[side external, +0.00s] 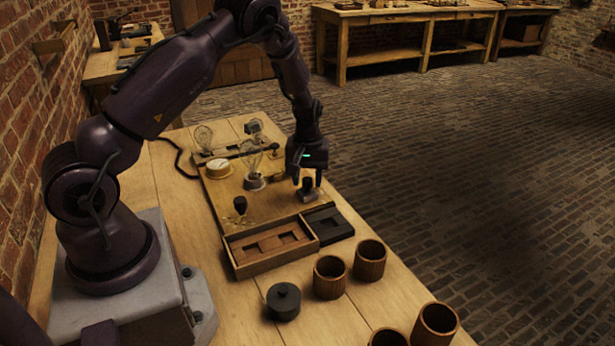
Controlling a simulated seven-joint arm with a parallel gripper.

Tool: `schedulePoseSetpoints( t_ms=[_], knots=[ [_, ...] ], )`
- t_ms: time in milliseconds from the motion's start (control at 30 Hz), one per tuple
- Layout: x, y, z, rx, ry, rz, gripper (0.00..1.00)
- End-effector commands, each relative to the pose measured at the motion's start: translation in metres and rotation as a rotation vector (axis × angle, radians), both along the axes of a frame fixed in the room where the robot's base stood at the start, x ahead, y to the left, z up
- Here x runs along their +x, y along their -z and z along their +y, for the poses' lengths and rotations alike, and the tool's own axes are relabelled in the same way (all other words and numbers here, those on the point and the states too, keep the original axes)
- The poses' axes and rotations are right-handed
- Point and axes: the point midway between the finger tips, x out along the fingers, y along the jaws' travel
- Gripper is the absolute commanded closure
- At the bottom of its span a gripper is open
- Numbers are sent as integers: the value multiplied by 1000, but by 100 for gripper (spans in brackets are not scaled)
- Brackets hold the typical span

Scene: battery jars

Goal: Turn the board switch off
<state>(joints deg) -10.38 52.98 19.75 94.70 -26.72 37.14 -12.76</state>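A wooden board (223,198) lies on the table and carries several fittings. My gripper (307,182) points down over the board's right edge, its two fingers apart. A small dark fitting (308,192) with an upright top stands just below and between the fingertips; I cannot tell whether they touch it. A dark round-topped knob (240,204) stands near the board's front left. Which of these two is the switch is not clear. Glass bulbs (252,162) and a white-faced round dial (219,168) stand farther back; I cannot tell whether any bulb is lit.
A wooden tray (268,264) with recesses and a dark tray (333,238) sit at the board's front. Several wooden jars (330,277) and a dark lidded pot (283,301) stand nearer the camera. A black cable (176,155) runs behind. Bare tabletop lies front left.

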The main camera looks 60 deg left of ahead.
Motion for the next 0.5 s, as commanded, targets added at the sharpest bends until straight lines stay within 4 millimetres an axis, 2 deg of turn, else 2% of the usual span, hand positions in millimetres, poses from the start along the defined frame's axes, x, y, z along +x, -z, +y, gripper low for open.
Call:
schedulePoseSetpoints(
  t_ms=[333,500],
  knots=[
    [0,-1,0,2,2,-1,47],
    [1,-21,0,2,2,-4,47]
  ],
)
